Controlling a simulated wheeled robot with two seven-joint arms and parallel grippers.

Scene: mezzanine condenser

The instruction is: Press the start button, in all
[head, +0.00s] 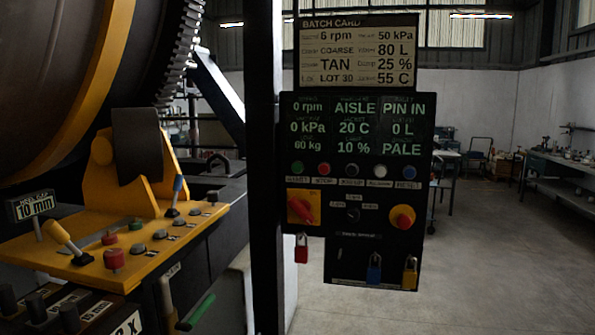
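A black control panel (342,230) hangs on a dark post near the middle of the head view. Its row of round buttons has a green button (297,168) at the left, then a red button (323,169), a dark button (351,170), a white button (380,172) and a blue button (409,172). Their labels are too small to read surely, so I cannot tell which is start. The display (356,128) above them reads 0 rpm, 0 kPa, AISLE, 20 C, PIN IN and PALE. Neither of my grippers is in view.
A batch card (357,50) sits above the panel. Red-and-yellow switches (402,217) and padlocks (301,248) are on or below it. At left, a yellow console (150,245) with buttons and levers stands before a large drum (60,80). Floor (500,260) at right is clear.

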